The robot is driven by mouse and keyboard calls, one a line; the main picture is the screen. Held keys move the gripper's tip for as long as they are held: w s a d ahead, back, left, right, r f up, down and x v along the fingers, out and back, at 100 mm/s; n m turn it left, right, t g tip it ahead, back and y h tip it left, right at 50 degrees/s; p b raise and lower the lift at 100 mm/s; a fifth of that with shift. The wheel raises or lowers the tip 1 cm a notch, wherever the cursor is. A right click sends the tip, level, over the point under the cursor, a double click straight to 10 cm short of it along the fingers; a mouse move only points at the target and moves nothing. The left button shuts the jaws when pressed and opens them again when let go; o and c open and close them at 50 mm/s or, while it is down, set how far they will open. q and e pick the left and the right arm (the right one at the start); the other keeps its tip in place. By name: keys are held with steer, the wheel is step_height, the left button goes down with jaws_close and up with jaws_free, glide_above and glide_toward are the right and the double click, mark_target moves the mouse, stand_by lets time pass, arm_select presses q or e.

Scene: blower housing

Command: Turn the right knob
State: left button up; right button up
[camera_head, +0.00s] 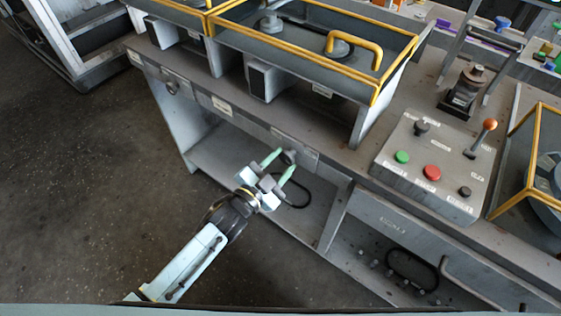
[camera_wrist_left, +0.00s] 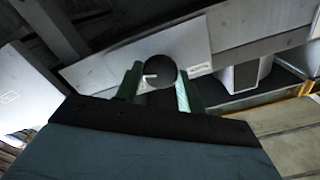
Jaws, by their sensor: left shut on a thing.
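The right knob (camera_head: 289,156) is a dark round knob on the bench's front edge, on a light label strip. My left gripper (camera_head: 279,165) reaches up to it from below with green fingers. In the left wrist view the knob (camera_wrist_left: 159,71) sits between the two fingertips (camera_wrist_left: 158,88), with a small white mark on its face. The gripper is shut on the knob, one finger on each side. A second knob (camera_head: 172,88) sits farther left on the same front edge. My right gripper is in neither view.
A yellow-railed enclosure (camera_head: 300,62) stands on the bench above the knob. A sloped control panel (camera_head: 435,165) with green and red buttons and an orange-tipped lever is to the right. A lower shelf (camera_head: 225,160) lies under the edge. The floor at left is clear.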

arm_select(q)
steer(key=shift+m, duration=1)
steer(key=o, duration=1)
steer(key=shift+c, duration=0.2)
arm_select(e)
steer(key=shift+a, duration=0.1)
arm_select(q)
steer(key=p+v, duration=0.1)
steer(key=v, duration=1.2)
steer(key=shift+s, duration=0.2)
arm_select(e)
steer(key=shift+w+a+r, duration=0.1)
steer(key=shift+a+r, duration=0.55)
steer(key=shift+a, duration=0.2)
arm_select(q)
steer(key=shift+a, duration=0.1)
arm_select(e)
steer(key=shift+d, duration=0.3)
